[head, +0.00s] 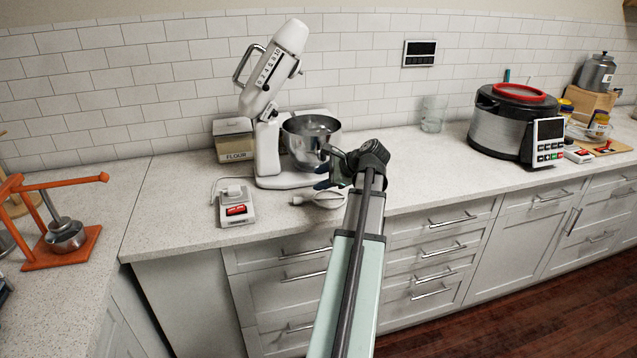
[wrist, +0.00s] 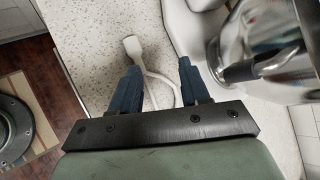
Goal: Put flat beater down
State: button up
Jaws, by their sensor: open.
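The white flat beater (head: 320,199) lies on the counter at the front of the stand mixer (head: 268,130). In the wrist view, the beater (wrist: 134,50) shows its stem beyond my fingers and its looped frame running back between them. My gripper (head: 331,178) is just over the beater, and its dark blue fingers stand apart in the wrist view (wrist: 158,76). I cannot tell whether a finger touches the beater. The mixer head is tilted up. The steel bowl (head: 311,138) stands on the mixer base, close to the right finger in the wrist view.
A small white device with a red display (head: 236,206) lies left of the beater. An orange press (head: 62,235) is on the left counter, and a large cooker (head: 497,128) is at right. Counter between bowl and cooker is mostly clear.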

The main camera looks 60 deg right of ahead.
jog(key=v, duration=1)
jog(key=shift+s, duration=0.15)
jog(key=shift+r, duration=0.15)
